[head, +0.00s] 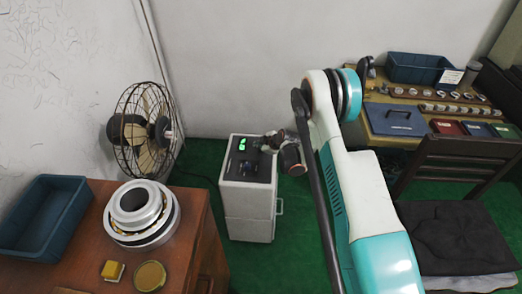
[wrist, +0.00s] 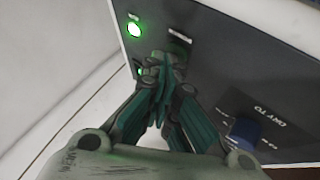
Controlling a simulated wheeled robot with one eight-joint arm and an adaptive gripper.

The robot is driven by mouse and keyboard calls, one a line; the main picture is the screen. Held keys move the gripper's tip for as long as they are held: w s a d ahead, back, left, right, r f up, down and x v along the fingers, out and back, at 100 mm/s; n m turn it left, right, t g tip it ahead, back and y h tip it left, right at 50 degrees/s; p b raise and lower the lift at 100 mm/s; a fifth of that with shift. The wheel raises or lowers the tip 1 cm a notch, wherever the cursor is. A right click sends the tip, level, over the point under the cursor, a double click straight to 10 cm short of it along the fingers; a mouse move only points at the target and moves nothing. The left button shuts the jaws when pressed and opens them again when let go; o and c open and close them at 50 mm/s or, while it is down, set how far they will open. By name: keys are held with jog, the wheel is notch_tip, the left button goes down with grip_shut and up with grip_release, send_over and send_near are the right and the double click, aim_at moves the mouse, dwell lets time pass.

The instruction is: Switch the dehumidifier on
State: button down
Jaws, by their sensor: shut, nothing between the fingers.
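The dehumidifier (head: 247,190) is a white cabinet on the green floor, with a dark sloping panel on top. Its panel (wrist: 215,75) fills much of the wrist view. A round green lamp (wrist: 133,29) glows there, and a second green glow shows beside my fingertips. A dark slot or label (wrist: 180,42) lies just beyond the tips. A blue knob (wrist: 243,130) marked "DRY TO" is at lower right. My gripper (wrist: 163,65) is shut and empty, its tips at the panel, covering part of it. I cannot tell whether they touch. In the head view green lights show on the panel.
A wooden cabinet (head: 207,250) at left holds a blue bin (head: 42,222), stacked bearing rings (head: 140,213) and small tins. A caged fan (head: 150,130) stands behind it. At right are a workbench with trays and a dark chair (head: 455,155). My arm crosses the middle.

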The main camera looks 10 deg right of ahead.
jog(key=shift+r, duration=0.55)
notch_tip(320, 180, up, 6)
jog(key=p, duration=0.2)
dwell(0.5)
dwell(1.1)
